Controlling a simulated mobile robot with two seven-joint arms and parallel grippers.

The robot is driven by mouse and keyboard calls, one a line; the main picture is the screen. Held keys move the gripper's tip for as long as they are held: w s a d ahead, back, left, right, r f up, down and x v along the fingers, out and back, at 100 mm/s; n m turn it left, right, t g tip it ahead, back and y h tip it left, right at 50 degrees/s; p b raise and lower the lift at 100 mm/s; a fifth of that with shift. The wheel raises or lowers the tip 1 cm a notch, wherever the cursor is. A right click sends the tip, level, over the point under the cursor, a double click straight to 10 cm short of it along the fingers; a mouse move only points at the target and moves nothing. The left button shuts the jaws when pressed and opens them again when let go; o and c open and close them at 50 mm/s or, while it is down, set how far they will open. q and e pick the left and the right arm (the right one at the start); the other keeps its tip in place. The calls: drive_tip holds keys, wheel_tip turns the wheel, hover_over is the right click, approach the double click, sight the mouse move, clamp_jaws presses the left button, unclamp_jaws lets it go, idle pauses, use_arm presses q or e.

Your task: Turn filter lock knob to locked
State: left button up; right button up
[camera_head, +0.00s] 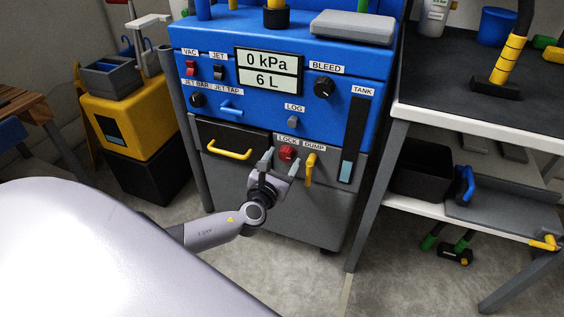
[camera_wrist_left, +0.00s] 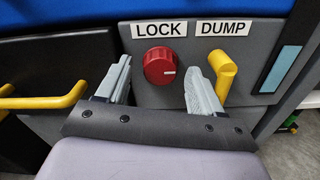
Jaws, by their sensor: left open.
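The red lock knob (camera_head: 287,153) sits under the LOCK label on the grey lower panel of the blue machine. In the left wrist view the knob (camera_wrist_left: 159,66) shows a white mark pointing right. My left gripper (camera_head: 279,159) is open in front of the panel. In the left wrist view its two fingers (camera_wrist_left: 158,82) stand on either side of the knob, with gaps to it; I cannot tell how far they are from the panel. The right finger is close to the yellow dump lever (camera_wrist_left: 226,74). My right gripper is not in view.
The yellow dump lever (camera_head: 310,169) is just right of the knob. A black drawer with a yellow handle (camera_head: 229,150) is to the left. The display (camera_head: 268,71) reads 0 kPa and 6 L. A workbench (camera_head: 460,117) stands on the right, a yellow cart (camera_head: 133,122) on the left.

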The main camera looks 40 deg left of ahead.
use_arm(q)
drive_tip(key=c, duration=1.1)
drive_tip(key=shift+o, duration=0.2)
